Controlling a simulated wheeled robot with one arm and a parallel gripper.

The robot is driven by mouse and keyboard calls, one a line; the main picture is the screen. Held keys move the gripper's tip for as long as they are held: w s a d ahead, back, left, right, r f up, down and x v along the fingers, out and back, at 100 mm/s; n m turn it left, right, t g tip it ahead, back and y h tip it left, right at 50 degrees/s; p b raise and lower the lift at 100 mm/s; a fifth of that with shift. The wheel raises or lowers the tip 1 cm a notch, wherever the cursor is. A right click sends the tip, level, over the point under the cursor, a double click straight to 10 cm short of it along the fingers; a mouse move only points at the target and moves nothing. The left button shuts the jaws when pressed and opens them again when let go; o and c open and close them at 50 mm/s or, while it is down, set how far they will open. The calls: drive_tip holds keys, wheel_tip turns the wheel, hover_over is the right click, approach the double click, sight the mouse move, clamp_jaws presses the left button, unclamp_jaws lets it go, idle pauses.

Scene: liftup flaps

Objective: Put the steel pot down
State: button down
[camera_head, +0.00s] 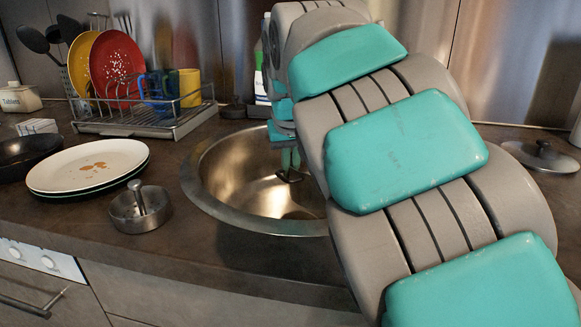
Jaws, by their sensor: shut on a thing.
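My gripper (290,162) points down over the round steel sink (215,205), partly hidden by my arm. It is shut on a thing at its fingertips. Only a small dark loop-like part shows there, against the sink bowl. I take the held thing to be the steel pot, but no clear pot body shows, and my arm covers much of that area. I cannot tell whether it touches the sink.
A small steel bowl with an upright rod (141,211) stands left of the sink, beside stacked plates (88,165). A dish rack (150,122) with plates and mugs stands behind. A lid (541,156) lies at right. A green-white bottle (262,85) stands behind the sink.

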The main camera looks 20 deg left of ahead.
drive_tip(key=shift+f, duration=0.3)
drive_tip(key=c, duration=1)
unclamp_jaws()
drive_tip(key=shift+r+p, duration=0.35)
drive_tip(key=shift+r, duration=0.35)
drive_tip(key=v, duration=1.1)
drive_tip(key=shift+r, duration=0.4)
drive_tip(key=shift+s, duration=0.15)
